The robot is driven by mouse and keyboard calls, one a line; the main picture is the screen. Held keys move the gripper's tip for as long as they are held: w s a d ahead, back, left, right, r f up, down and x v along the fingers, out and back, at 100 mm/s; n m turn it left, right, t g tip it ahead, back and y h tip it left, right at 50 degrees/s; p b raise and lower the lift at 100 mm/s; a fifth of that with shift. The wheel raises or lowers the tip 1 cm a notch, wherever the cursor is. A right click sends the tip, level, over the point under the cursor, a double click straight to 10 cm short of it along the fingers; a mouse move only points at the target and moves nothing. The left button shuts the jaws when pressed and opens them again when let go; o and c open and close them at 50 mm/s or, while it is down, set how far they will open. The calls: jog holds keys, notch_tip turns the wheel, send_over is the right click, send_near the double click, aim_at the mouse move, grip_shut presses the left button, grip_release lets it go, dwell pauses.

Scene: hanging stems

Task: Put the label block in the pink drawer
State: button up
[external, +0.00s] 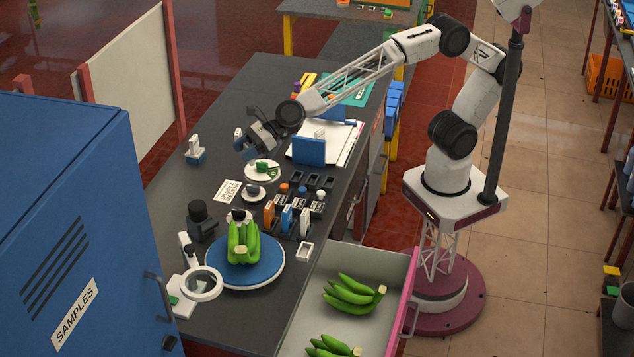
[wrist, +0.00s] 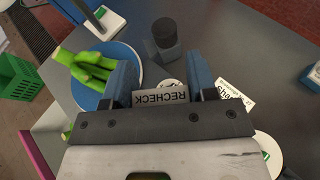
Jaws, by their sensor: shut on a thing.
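My gripper (external: 250,143) hangs over the far left part of the dark bench. In the wrist view its two blue fingers (wrist: 162,88) are shut on a grey label block (wrist: 160,98) marked RECHECK, which reads upside down there. In the external view the held block is hard to tell apart from the fingers. The pink drawer (external: 408,298) is pulled open at the front right, with a pink front and a pale inside. Bunches of green bananas (external: 352,293) lie in it. Its pink edge (wrist: 32,152) shows at the wrist view's lower left.
A blue turntable (external: 268,275) with green bananas (external: 242,243) stands between my gripper and the drawer. Around it are a magnifier (external: 202,284), a dark instrument (external: 199,215) and a rack of coloured blocks (external: 290,218). A blue cabinet (external: 100,180) rises at left.

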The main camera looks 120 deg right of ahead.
jog(key=shift+d+f+n+y, duration=0.75)
jog(key=shift+d+y, duration=0.25)
jog(key=shift+d, duration=0.75)
notch_tip(320, 180, up, 2)
jog(key=n+g+y, duration=0.4)
jog(key=n+y, duration=0.3)
send_over(243, 187)
notch_tip(243, 187, down, 12)
dwell(0.6)
jog(key=shift+f, duration=3.05)
jog(key=shift+f, duration=1.9)
